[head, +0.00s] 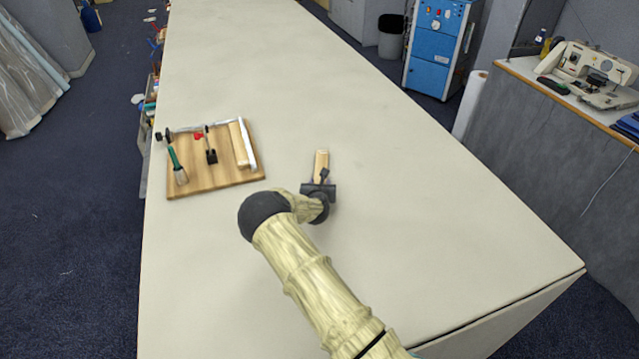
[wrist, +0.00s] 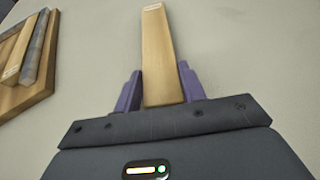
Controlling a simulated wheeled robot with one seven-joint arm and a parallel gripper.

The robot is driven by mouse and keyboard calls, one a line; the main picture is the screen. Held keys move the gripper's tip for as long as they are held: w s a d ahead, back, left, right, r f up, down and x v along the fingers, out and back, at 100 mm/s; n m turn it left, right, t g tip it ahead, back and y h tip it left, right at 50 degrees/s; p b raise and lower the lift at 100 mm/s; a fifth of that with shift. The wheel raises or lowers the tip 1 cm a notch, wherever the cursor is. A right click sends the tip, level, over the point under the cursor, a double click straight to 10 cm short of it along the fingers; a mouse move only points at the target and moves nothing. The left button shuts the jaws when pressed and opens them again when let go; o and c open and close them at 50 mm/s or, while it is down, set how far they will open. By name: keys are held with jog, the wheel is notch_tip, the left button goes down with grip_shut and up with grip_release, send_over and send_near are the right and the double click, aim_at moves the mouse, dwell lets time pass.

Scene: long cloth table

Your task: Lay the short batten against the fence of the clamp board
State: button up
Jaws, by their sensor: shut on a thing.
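The short batten (head: 321,163) is a pale wooden strip to the right of the clamp board. My gripper (head: 319,186) is shut on its near end. In the wrist view the batten (wrist: 157,50) points away from me between the two purple fingers of my gripper (wrist: 160,88). I cannot tell whether the batten touches the cloth or is just above it. The clamp board (head: 215,179) is a brown wooden board with a grey metal fence (head: 248,146) along its right side and another strip along its far edge. Its corner shows in the wrist view (wrist: 32,92).
Another wooden strip (head: 238,145) lies on the board against the left side of the right-hand fence. A green-handled tool (head: 177,165) and a black clamp with a red part (head: 209,147) sit on the board. The table (head: 400,180) is clear around the batten and beyond it.

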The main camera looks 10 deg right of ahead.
jog(key=shift+f, duration=0.1)
jog(key=o, duration=1.1)
jog(key=shift+r, duration=0.2)
jog(key=b+v, duration=0.2)
jog(key=v, duration=1)
jog(key=shift+a, duration=0.1)
jog(key=shift+w, duration=0.1)
